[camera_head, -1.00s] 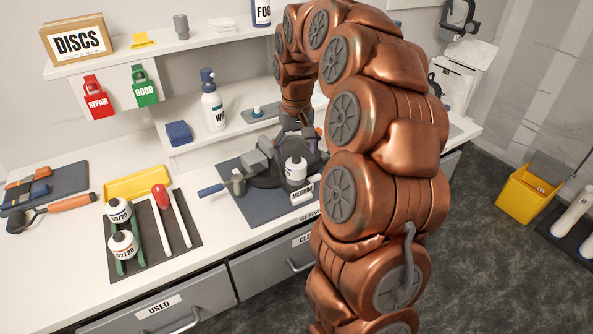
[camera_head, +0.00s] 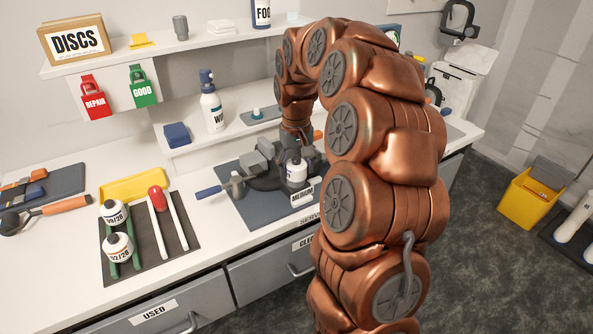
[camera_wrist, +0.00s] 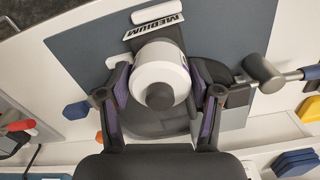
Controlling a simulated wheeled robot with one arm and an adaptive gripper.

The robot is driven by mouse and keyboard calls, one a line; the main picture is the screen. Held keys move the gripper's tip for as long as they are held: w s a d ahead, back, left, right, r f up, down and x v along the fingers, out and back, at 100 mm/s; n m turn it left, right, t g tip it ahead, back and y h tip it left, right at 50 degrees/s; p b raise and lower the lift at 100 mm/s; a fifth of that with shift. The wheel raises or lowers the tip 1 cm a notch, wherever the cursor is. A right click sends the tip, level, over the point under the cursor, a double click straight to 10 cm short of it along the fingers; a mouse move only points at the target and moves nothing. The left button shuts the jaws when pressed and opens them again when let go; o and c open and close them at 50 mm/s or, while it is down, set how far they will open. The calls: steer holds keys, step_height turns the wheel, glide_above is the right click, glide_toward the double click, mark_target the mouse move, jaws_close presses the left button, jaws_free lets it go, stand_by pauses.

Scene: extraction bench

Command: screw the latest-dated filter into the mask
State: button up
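The dark mask (camera_head: 268,181) lies on the blue-grey mat (camera_head: 262,214) in the middle of the bench. A white filter with a dark centre cap (camera_wrist: 150,72) sits at the mask; it also shows in the head view (camera_head: 297,172). My gripper (camera_wrist: 160,80) has its two purple-padded fingers on either side of this filter, and they appear to touch it. Its date is not readable, and its thread is hidden. Two more white filters, an upper one (camera_head: 115,213) and a lower one (camera_head: 118,246), rest on green rails at the left; their small dates cannot be read surely.
A MEDIUM label (camera_head: 303,192) stands beside the mask. A hammer-like tool (camera_wrist: 265,75) lies close to the gripper. A shelf with a spray bottle (camera_head: 211,108) stands behind. The front bench edge is clear.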

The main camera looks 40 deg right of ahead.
mark_target(296, 158)
steer(key=c, duration=0.9)
steer(key=shift+r+p, duration=0.45)
steer(key=shift+r, duration=2.05)
steer(key=shift+c, duration=0.2)
